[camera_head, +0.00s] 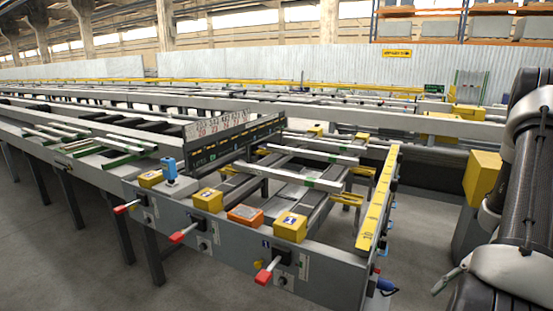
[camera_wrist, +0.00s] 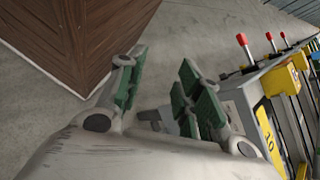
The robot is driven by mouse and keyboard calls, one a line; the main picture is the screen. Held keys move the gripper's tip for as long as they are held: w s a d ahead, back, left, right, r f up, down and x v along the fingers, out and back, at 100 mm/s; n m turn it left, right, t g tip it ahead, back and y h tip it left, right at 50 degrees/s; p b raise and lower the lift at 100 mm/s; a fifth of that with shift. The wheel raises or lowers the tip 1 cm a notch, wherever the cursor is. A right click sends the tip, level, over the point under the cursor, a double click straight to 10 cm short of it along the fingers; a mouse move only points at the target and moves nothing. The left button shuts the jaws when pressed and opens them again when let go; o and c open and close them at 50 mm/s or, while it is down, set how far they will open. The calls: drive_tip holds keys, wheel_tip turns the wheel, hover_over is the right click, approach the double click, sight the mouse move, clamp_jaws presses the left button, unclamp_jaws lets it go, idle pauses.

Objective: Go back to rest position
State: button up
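My gripper (camera_wrist: 163,62) is in the wrist view, with its two green-padded fingers spread apart. Nothing is held between them; grey floor shows in the gap. The grey end of the runout table (camera_wrist: 245,98) lies just right of the fingers in that view; I cannot tell whether they touch it. In the head view my arm fills the right edge, beside the runout table (camera_head: 330,262), and the gripper's fingers are not clearly seen there.
Red-handled levers (camera_head: 268,270) stick out from the table's front. Yellow boxes (camera_head: 290,228), an orange box (camera_head: 245,214) and a blue device (camera_head: 169,168) sit along its edge. A brown wooden panelled object (camera_wrist: 85,35) stands left of the gripper. Floor (camera_wrist: 195,25) between is clear.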

drive_tip(key=s+a+r+n+t+h, duration=0.1)
drive_tip(key=a+r+n+t+h, duration=0.1)
drive_tip(key=r, duration=0.8)
drive_tip(key=s+a+r+n+t+h, duration=0.2)
drive_tip(key=a+r+n+h, duration=0.3)
drive_tip(key=r, duration=0.5)
drive_tip(key=s+a+r+n+t+h, duration=0.1)
drive_tip(key=a+r+n+t+h, duration=0.1)
drive_tip(key=r, duration=0.8)
drive_tip(key=a+n+h, duration=0.1)
drive_tip(key=a+n, duration=0.1)
drive_tip(key=n, duration=0.1)
drive_tip(key=shift+s+a+r+h, duration=0.15)
drive_tip(key=shift+a+r+h, duration=0.1)
drive_tip(key=shift+h, duration=0.05)
